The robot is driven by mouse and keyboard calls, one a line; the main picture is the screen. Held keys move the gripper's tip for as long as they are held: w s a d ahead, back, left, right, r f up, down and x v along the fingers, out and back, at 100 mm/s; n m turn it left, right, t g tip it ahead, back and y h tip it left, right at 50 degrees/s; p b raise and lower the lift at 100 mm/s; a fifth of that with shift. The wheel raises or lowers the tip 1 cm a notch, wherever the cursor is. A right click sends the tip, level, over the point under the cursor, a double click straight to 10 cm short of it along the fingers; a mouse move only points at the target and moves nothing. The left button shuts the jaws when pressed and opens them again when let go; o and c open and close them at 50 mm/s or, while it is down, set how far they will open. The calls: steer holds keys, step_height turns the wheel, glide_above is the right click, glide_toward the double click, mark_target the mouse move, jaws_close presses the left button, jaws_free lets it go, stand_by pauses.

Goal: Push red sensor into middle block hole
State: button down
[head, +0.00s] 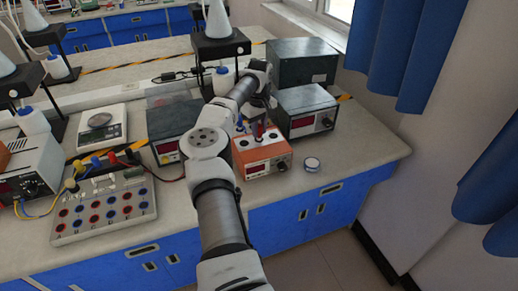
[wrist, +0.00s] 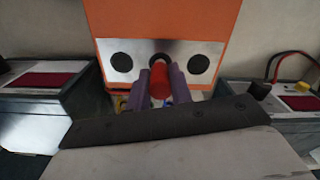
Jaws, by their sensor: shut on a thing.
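The orange block (head: 262,155) stands on the bench near its front edge. In the wrist view its metal face plate (wrist: 120,46) has three dark holes in a row. My gripper (wrist: 160,84) has its purple fingers shut on the red sensor (wrist: 158,86), a short red cylinder. The sensor lines up with the middle hole (wrist: 160,58) and covers its lower part. I cannot tell whether its tip is inside the hole. In the head view my gripper (head: 259,130) is just above the block, and the sensor is too small to make out surely.
Dark instrument boxes stand close by, one at the right (head: 305,111) and one at the left (head: 173,126). A terminal board (head: 103,207) with cables lies at the left. The bench top at the right (head: 365,150) is clear.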

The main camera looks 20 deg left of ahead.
steer(key=shift+f, duration=0.3)
steer(key=c, duration=1.2)
jaws_free()
steer(key=shift+o, duration=0.5)
steer(key=o, duration=0.3)
steer(key=shift+o, duration=0.2)
steer(key=shift+r, duration=0.15)
steer(key=shift+r+p, duration=0.3)
steer(key=shift+r, duration=2.85)
